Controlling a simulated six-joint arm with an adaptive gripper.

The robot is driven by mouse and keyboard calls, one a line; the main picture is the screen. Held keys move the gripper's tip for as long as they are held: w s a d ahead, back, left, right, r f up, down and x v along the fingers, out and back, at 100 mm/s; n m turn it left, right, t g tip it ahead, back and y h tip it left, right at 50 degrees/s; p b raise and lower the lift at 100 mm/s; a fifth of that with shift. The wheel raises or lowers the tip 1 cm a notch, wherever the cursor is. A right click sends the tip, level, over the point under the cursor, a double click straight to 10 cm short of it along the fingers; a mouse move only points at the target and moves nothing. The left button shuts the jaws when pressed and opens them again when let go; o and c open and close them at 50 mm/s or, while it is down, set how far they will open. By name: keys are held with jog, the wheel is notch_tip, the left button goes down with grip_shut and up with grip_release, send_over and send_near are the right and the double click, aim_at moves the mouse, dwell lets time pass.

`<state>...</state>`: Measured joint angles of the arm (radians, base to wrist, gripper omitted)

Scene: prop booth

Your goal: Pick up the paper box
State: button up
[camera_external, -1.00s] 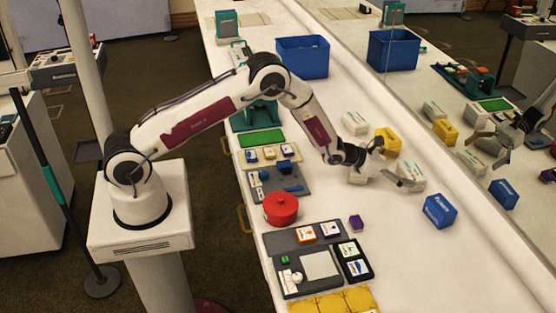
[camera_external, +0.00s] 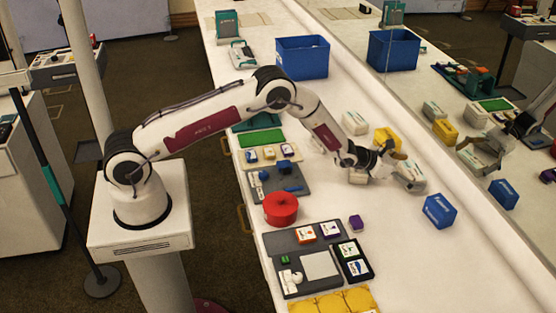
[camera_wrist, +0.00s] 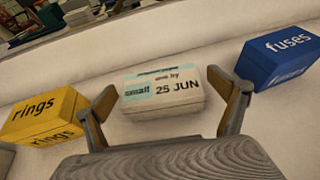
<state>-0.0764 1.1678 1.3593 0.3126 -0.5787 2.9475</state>
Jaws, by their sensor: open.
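A white box (camera_wrist: 163,91) lies between the two fingers in the wrist view, with a label reading "small" and "25 JUN"; its top line is too small to read surely. I cannot tell for certain that it is the paper box. It also shows on the right part of the counter in the external view (camera_external: 416,172), partly hidden by my gripper (camera_external: 408,172). My gripper is open, its fingers (camera_wrist: 163,88) spread on either side of the box in the picture, with nothing held. Whether they touch it is unclear.
A yellow "rings" box (camera_wrist: 42,118) stands left and a blue "fuses" box (camera_wrist: 282,58) right. A red pot (camera_external: 281,209) and trays lie toward the front. A mirror-like wall runs behind.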

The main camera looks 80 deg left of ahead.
aim_at(413, 170)
jog(key=shift+r, duration=0.1)
jog(key=c, duration=1.4)
jog(key=shift+c, duration=0.2)
jog(key=shift+r, duration=0.1)
jog(key=shift+r, duration=4.85)
